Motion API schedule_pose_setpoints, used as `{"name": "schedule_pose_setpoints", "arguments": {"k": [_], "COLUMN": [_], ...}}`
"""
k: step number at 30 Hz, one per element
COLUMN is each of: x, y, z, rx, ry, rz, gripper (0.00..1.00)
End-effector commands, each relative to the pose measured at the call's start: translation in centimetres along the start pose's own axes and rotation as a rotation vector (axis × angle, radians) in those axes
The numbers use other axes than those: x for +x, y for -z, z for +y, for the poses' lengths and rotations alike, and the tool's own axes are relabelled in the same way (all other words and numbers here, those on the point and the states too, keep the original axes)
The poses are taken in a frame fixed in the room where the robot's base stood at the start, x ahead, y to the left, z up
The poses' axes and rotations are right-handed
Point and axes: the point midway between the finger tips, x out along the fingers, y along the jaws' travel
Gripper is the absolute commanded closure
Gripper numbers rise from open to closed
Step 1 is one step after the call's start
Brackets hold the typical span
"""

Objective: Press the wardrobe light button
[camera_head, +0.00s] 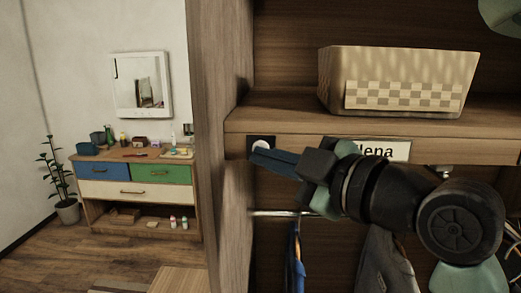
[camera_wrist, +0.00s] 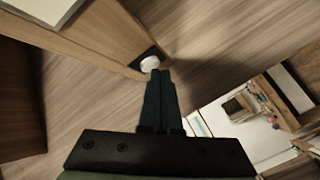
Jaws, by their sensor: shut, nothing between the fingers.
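The wardrobe light button is a round white button (camera_head: 262,145) on a dark square plate at the left end of the wooden shelf's front edge. In the wrist view the white button (camera_wrist: 150,63) sits just beyond my fingertips. My gripper (camera_head: 254,152) is shut and empty, with its dark blue fingers together and pointing left at the button. In the wrist view the fingertips (camera_wrist: 158,72) are at the lower edge of the button. I cannot tell whether they touch it. In the head view the fingers hide a little of the plate's lower part.
A woven basket (camera_head: 400,80) stands on the shelf above. A name label (camera_head: 388,150) is on the shelf edge, partly behind my arm. Clothes hang from a rail (camera_head: 285,213) below. The wardrobe side wall (camera_head: 220,150) is close on the left. A dresser (camera_head: 135,185) stands farther back.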

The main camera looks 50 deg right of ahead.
Motion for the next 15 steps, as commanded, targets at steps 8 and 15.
{"name": "schedule_pose_setpoints", "arguments": {"k": [8, 15], "x": [0.27, 0.41], "y": [-0.17, -0.24], "z": [0.16, 0.25], "rx": [0.0, -0.001], "ry": [0.0, 0.0], "rz": [0.0, 0.001], "gripper": [1.0, 1.0]}}
